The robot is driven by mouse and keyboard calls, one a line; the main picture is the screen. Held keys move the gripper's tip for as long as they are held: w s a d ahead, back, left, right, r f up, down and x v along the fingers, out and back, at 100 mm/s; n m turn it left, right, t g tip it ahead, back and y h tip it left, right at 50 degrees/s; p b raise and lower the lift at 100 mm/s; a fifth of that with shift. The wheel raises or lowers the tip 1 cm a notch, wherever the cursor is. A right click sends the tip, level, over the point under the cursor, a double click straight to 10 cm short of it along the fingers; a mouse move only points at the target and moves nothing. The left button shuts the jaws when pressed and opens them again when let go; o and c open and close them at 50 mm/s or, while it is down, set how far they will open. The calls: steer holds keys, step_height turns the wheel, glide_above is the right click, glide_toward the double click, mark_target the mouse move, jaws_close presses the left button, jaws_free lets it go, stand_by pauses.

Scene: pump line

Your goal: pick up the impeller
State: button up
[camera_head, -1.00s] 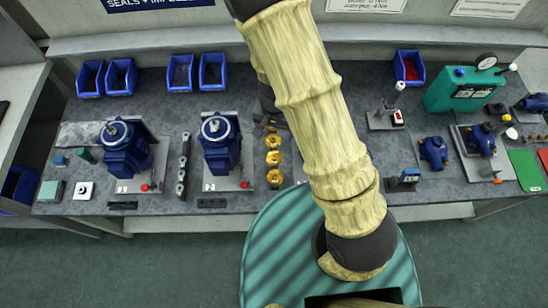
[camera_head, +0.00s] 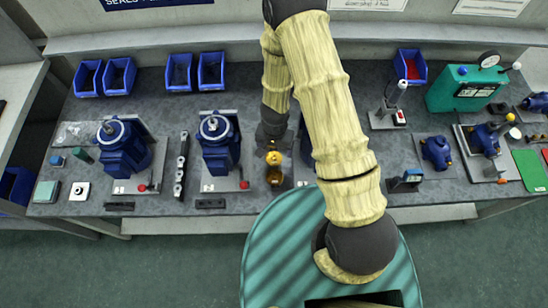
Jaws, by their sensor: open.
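The impellers are small brass-gold parts in a column on the bench, right of the middle blue pump. One impeller (camera_head: 274,158) shows just below my gripper, and another gold part (camera_head: 275,178) shows nearer the front edge. My gripper (camera_head: 270,146) is open and points down over the far end of this column. Its dark wrist hides whatever lies under it. I cannot tell whether a fingertip touches an impeller, and I see nothing held.
Two blue pumps (camera_head: 122,148) (camera_head: 217,142) stand on plates to the left. A dark rail with several pieces (camera_head: 182,165) lies between them. Blue bins (camera_head: 181,72) line the back. A green tester (camera_head: 467,88) and smaller blue pumps (camera_head: 436,151) stand to the right.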

mark_target(274, 157)
steer(key=shift+a+f+p, duration=0.1)
steer(key=shift+f+p, duration=0.2)
steer(key=shift+f, duration=2.35)
steer(key=c, duration=1.1)
steer(key=shift+o, duration=0.2)
steer(key=shift+r, duration=0.1)
step_height(274, 157, up, 10)
steer(key=shift+p, duration=0.4)
